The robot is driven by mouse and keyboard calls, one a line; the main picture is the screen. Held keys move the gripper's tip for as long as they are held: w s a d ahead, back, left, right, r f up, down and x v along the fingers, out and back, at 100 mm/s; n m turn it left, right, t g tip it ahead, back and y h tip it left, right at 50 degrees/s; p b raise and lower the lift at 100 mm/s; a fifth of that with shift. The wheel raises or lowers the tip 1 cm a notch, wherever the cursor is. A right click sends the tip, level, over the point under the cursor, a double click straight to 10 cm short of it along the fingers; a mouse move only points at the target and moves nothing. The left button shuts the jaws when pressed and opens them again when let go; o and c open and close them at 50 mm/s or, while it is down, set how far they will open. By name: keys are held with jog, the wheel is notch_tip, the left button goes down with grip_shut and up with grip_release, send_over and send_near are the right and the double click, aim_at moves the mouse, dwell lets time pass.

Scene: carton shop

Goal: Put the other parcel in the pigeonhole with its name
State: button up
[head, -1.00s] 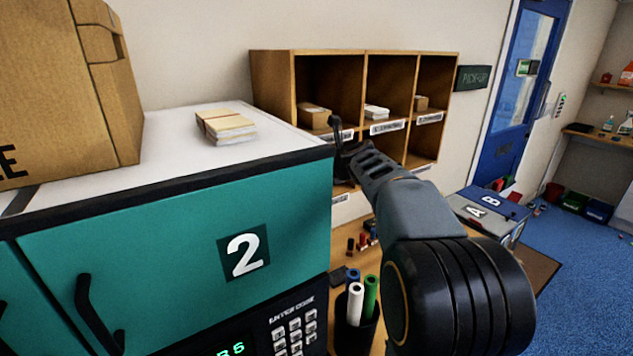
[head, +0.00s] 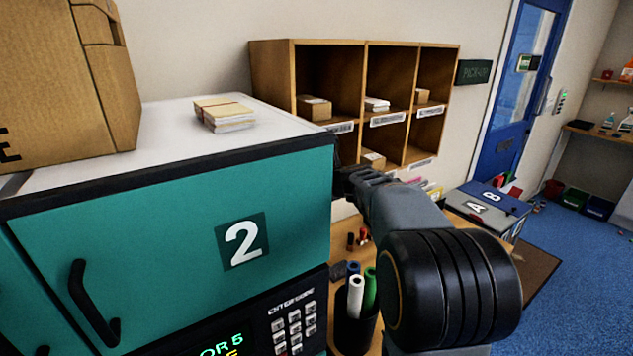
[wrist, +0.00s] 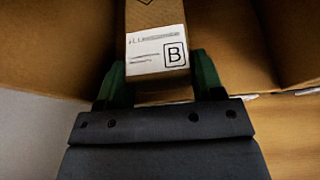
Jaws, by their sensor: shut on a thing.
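A small brown parcel (wrist: 155,18) with a white label marked B sits between the green fingers of my gripper (wrist: 157,75) in the wrist view. My gripper is shut on it, among brown wooden panels. In the head view my gripper (head: 345,178) is low at the front of the wooden pigeonhole unit (head: 270,75), beside the teal cabinet. The fingertips are partly hidden there, and I cannot make out the held parcel for certain. The pigeonholes carry white name labels (head: 388,119), too small to read. A small parcel (head: 373,160) shows in the lower row.
The teal cabinet (head: 170,240) marked 2 stands close on the left, with a paper stack (head: 224,115) and a large carton (head: 60,80) on top. Upper pigeonholes hold a parcel (head: 314,107) and envelopes (head: 377,104). A pen cup (head: 357,325) stands near my arm.

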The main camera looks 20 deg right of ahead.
jog(key=shift+f, duration=0.1)
jog(key=shift+f, duration=0.15)
jog(key=o, duration=1.1)
jog(key=shift+r, duration=0.25)
jog(key=shift+s+r, duration=0.15)
jog(key=shift+s, duration=0.1)
jog(key=b+v, duration=0.1)
jog(key=v, duration=1)
jog(key=shift+s+d+r, duration=0.1)
jog(key=shift+s, duration=0.15)
